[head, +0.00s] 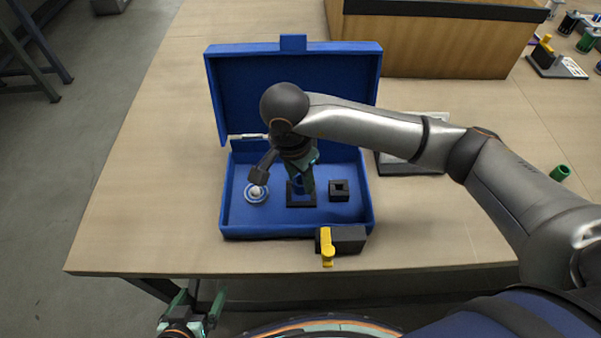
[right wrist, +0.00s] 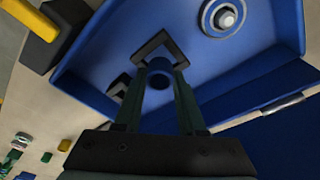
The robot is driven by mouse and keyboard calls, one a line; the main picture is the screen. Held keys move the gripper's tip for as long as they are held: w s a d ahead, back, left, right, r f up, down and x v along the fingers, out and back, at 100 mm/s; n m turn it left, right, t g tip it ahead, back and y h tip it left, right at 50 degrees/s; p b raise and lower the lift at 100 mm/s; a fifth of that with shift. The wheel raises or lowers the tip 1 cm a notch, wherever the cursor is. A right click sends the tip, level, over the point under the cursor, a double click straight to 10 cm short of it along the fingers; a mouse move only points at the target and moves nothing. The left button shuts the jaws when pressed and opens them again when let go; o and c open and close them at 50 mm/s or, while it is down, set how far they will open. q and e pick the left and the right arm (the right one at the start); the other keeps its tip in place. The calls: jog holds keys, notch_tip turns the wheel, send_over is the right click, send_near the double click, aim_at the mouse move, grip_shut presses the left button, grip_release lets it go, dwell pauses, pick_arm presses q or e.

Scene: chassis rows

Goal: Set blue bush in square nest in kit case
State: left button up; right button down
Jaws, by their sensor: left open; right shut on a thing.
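The blue kit case (head: 228,205) stands open on the table, its lid raised at the back. On its floor is a dark square nest (head: 301,205), also in the right wrist view (right wrist: 151,46). My right gripper (head: 302,187) is over this nest, pointing down and shut on the blue bush (right wrist: 160,78). In the right wrist view the bush overlaps one side of the nest's frame. I cannot tell whether it is inside or just above. My left gripper (head: 190,312) is open and empty, below the table's front edge.
A smaller dark square block with a hole (head: 339,190) and a round blue ringed fitting with a pale knob (head: 256,193) are also in the case. A dark block with a yellow lever (head: 327,247) stands at the case's front right. The table's left side is clear.

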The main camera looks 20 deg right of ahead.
dwell(0.4)
dwell(0.3)
jog(key=shift+b, duration=0.45)
jog(key=shift+f, duration=0.2)
dwell(0.4)
jog(key=shift+f+b, duration=1)
jog(key=shift+b, duration=0.15)
jog(key=shift+c, duration=2.1)
grip_release()
